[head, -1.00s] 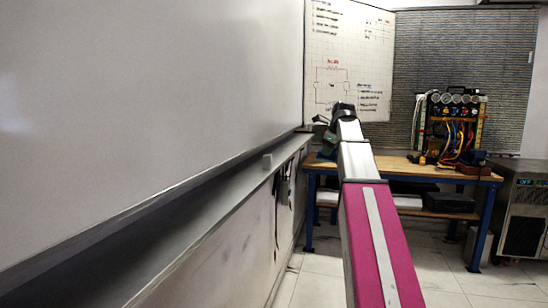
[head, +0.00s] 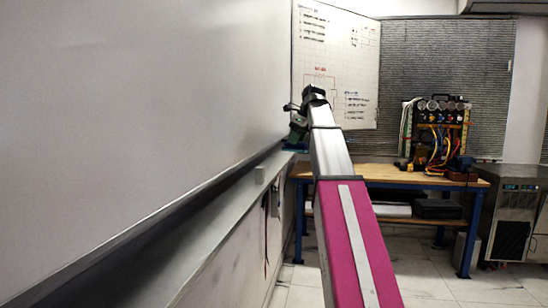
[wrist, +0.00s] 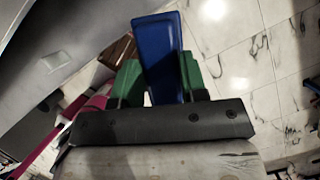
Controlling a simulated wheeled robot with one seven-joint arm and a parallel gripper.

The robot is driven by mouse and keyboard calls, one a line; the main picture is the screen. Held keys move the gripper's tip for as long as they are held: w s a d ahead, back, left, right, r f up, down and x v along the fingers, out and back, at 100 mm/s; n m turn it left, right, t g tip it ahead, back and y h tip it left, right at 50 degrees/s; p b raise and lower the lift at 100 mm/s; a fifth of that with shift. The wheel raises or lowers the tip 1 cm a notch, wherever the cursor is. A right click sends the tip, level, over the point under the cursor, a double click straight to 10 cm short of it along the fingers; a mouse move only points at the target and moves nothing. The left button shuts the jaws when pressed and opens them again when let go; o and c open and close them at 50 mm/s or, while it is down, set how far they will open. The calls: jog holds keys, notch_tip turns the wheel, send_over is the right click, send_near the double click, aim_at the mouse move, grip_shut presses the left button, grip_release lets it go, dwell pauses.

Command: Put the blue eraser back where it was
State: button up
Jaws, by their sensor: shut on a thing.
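The blue eraser (wrist: 164,55) is between the two green fingers of my gripper (wrist: 158,85) in the wrist view. The gripper is shut on it, and the eraser sticks out past the fingertips. In the head view my gripper (head: 297,130) is at the far end of my outstretched arm, near the far end of the whiteboard ledge (head: 215,215). A thin blue edge shows below the fingers there, but the eraser is mostly hidden. I cannot tell whether it touches the ledge.
The large whiteboard (head: 150,80) rises along the left. A wooden workbench (head: 400,174) with a gauge rig (head: 436,133) stands beyond, and a metal cabinet (head: 510,215) is at right. Tiled floor is open below.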

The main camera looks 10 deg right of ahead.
jog(key=w+a, duration=0.3)
jog(key=a, duration=0.4)
jog(key=shift+a+f, duration=0.25)
jog(key=shift+f, duration=1.45)
jog(key=shift+a+f, duration=0.2)
jog(key=shift+f, duration=1.45)
jog(key=shift+w+a+f, duration=0.15)
jog(key=shift+f, duration=0.05)
jog(key=o, duration=1)
jog(key=shift+o, duration=0.2)
jog(key=shift+r, duration=0.1)
jog(key=v, duration=1.2)
